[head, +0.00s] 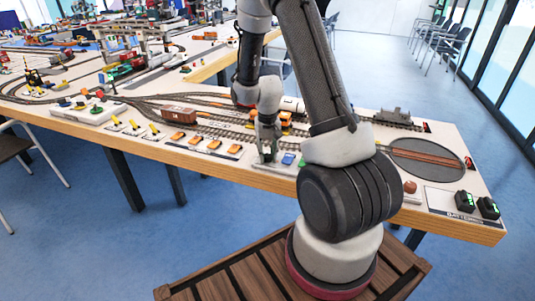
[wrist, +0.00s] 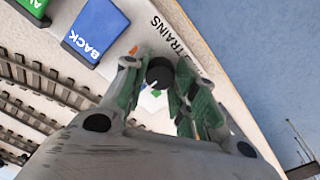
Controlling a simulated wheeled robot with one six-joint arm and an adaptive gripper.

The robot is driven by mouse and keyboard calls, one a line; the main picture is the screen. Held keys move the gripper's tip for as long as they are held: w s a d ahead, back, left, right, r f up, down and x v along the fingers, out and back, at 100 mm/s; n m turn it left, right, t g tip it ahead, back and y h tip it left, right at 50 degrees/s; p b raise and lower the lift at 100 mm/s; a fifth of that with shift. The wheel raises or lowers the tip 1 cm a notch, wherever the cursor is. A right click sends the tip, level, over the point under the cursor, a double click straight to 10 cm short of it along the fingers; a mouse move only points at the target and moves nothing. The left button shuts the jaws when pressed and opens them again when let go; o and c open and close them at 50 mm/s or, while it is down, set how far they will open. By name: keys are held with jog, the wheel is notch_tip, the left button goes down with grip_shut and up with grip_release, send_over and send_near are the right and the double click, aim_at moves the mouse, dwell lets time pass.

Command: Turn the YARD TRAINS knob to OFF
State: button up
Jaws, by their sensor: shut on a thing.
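The YARD TRAINS knob (wrist: 160,74) is a round black knob on a white panel (wrist: 195,42), with part of its label, "TRAINS", showing beside it. A white pointer line shows on the knob's near side, close to a green mark (wrist: 157,93). An orange mark (wrist: 133,50) lies on the panel at the knob's upper left. My gripper (wrist: 158,80) is shut on the knob, one finger on each side. In the head view my gripper (head: 267,151) points down at the table's front edge and hides the knob. No OFF lettering is readable.
A blue BACK button (wrist: 96,30) and a green button (wrist: 33,4) sit left of the knob. Model tracks, an orange engine (head: 286,121) and a turntable (head: 428,159) lie around on the layout table. Several orange-topped switches (head: 206,144) stand to the left along the front edge.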

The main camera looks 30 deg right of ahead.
jog(key=n, duration=0.4)
jog(key=shift+n, duration=0.3)
jog(key=n, duration=0.3)
jog(key=shift+n, duration=0.4)
jog(key=n, duration=0.4)
jog(key=shift+n, duration=1.7)
jog(key=shift+w+n, duration=0.1)
jog(key=shift+n, duration=0.2)
jog(key=o, duration=1.1)
jog(key=shift+c, duration=0.2)
